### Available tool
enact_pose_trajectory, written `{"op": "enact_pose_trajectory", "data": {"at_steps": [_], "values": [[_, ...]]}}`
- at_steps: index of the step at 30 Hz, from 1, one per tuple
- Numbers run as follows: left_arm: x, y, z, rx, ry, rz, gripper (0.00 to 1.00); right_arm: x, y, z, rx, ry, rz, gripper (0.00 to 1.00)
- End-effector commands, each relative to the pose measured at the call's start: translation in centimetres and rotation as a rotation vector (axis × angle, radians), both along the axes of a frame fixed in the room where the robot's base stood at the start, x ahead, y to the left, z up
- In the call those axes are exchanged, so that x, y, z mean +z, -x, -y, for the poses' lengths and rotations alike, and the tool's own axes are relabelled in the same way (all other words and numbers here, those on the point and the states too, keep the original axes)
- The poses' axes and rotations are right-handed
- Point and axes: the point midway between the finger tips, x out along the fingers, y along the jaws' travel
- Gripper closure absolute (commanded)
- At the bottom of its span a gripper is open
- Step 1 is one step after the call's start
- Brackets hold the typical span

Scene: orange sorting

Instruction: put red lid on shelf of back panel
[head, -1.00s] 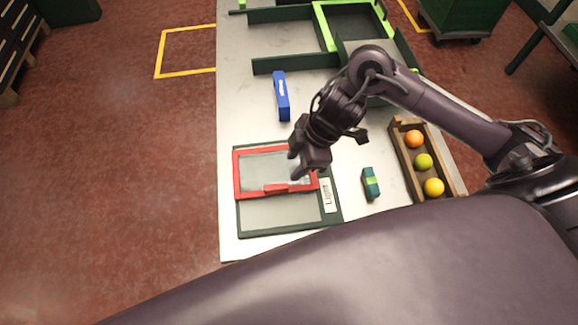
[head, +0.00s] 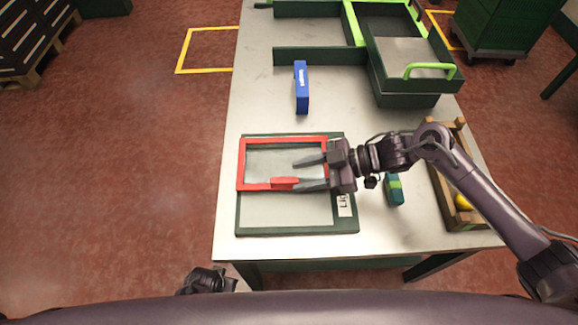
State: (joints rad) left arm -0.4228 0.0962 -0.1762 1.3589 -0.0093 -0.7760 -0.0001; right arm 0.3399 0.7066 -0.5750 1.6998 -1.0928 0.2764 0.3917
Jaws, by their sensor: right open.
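The red lid (head: 241,162) is a red rectangular frame with a clear middle and a raised red handle (head: 285,183) on its near side. It lies on the far part of a dark green framed panel (head: 296,232) flat on the table. My right gripper (head: 312,174) is open over the lid's right side, its fingers pointing left, the near finger close to the handle. I cannot tell whether it touches. Part of my left arm (head: 208,281) shows at the bottom, off the table edge; its jaw state is unclear. Dark green walled compartments (head: 320,57) stand at the back.
A blue box (head: 301,88) stands on the table behind the lid. A small green box (head: 394,190) lies right of the panel. A wooden tray (head: 441,196) with a yellow fruit (head: 463,202) is partly behind my right arm. A green-handled drawer (head: 412,58) is at the back right.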

Motion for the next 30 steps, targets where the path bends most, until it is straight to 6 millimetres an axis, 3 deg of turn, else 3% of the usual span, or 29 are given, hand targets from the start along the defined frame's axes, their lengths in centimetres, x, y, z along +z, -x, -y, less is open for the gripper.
{"op": "enact_pose_trajectory", "data": {"at_steps": [9,19,28,30], "values": [[0.2,-0.2,0.1,-0.001,0.001,0.000,0.64,-1.9,0.1,-4.0,0.001,-0.001,0.000,0.58],[0.3,-0.3,0.2,-0.002,0.001,0.001,0.64,-2.3,0.1,-4.6,0.000,0.004,-0.001,0.59],[0.3,-0.3,0.1,-0.002,0.002,0.001,0.64,-2.3,0.1,-4.6,0.000,0.004,-0.001,0.99],[0.3,-0.3,0.1,-0.003,0.002,0.001,0.64,-2.3,0.1,-4.6,0.000,0.004,-0.001,1.00]]}}
